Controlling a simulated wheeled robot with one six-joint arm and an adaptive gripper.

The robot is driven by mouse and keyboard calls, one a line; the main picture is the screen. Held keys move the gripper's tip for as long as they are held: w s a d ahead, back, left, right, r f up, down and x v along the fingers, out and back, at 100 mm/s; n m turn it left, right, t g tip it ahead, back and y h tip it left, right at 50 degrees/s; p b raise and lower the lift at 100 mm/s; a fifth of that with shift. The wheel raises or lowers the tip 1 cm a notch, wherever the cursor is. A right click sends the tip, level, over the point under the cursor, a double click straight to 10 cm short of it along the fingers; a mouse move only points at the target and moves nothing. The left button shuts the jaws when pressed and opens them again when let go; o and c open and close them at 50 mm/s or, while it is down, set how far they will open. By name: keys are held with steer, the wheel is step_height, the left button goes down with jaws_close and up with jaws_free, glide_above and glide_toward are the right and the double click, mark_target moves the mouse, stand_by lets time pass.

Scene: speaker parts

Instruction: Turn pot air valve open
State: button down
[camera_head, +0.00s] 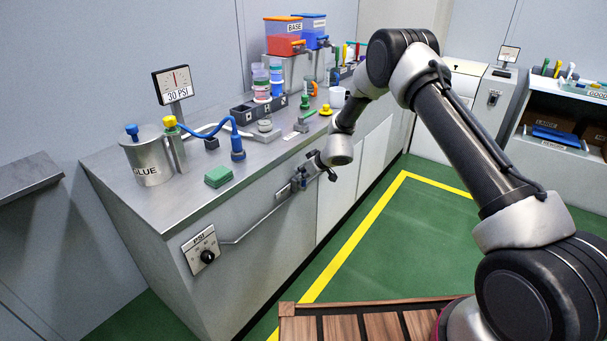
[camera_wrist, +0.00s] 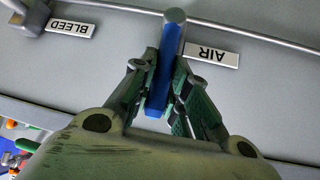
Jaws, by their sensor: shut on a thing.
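The air valve's blue lever (camera_wrist: 161,82) shows in the wrist view below a round grey pivot (camera_wrist: 175,16), beside an upside-down AIR label (camera_wrist: 211,54). My gripper (camera_wrist: 164,78) has a finger on each side of the lever and is shut on it. In the head view my gripper (camera_head: 300,181) is at the front face of the bench; the lever itself is hard to make out there. The grey GLUE pot (camera_head: 147,160) with a blue knob stands on the bench top at left.
A BLEED label (camera_wrist: 70,27) and a grey fitting (camera_wrist: 28,14) are near the lever. A thin pipe (camera_head: 258,223) runs along the bench front to a panel with a black knob (camera_head: 207,257). A green block (camera_head: 218,176) lies on the bench. The green floor (camera_head: 395,235) is clear.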

steer(key=c, duration=1.4)
jaws_free()
steer(key=v, duration=1.2)
steer(key=shift+s+f, duration=0.1)
